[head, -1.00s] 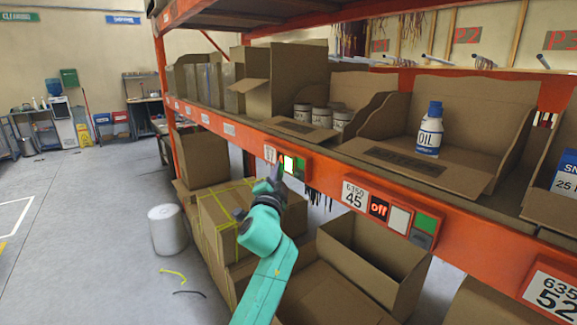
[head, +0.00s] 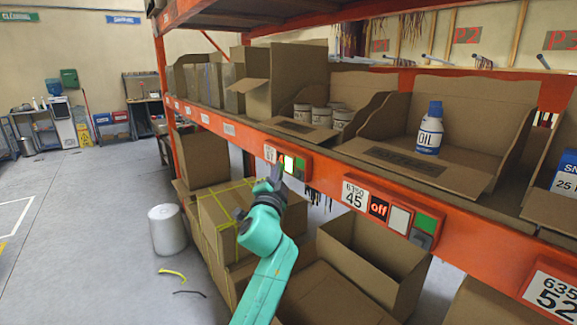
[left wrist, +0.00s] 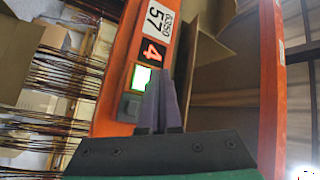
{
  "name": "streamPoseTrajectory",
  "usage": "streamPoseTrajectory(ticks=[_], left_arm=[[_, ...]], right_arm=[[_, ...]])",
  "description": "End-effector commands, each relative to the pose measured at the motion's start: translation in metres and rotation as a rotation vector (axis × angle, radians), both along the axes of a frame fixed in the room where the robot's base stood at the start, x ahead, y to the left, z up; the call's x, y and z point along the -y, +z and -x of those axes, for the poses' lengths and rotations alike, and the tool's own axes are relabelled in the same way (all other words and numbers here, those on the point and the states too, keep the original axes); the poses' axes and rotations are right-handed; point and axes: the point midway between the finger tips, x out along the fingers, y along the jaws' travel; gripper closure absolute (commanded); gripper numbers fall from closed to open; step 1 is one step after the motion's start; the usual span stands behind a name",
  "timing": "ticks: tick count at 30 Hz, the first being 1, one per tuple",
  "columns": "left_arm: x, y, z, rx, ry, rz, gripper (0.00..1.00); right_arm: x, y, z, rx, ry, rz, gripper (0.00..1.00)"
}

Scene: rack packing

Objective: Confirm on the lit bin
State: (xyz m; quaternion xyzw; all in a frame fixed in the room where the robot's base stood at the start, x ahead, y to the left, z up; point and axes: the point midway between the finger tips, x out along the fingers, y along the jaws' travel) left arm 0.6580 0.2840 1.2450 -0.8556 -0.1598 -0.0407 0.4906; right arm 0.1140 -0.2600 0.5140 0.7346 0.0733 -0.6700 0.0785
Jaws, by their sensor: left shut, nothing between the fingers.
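The lit bin panel is on the orange shelf beam, with a white label (left wrist: 158,25) reading 57 and a red display (left wrist: 152,53) showing 4. Its bright white button with green edges (left wrist: 142,78) also glows in the head view (head: 289,164). A grey button (left wrist: 129,107) sits beside it. My left gripper (head: 276,172) is shut and empty in front of this panel, and partly covers it in the head view. In the left wrist view, its fingertips (left wrist: 160,82) appear just beside the lit button; I cannot tell whether they touch. My right gripper is not in view.
An open carton with several white cans (head: 320,117) stands above the panel. A second panel (head: 378,208) to the right reads off. An oil bottle (head: 430,130) stands in another carton. Cardboard boxes (head: 372,262) fill the space below the beam. The floor at left is open.

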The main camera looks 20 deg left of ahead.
Motion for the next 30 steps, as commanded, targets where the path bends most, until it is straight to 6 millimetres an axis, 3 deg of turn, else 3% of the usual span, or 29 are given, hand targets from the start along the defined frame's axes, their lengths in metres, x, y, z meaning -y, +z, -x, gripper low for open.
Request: streamPoseTrajectory(ticks=[30], left_arm=[[0.007,0.000,-0.012,0.000,0.000,0.001,1.00]], right_arm=[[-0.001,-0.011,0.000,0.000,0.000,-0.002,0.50]])
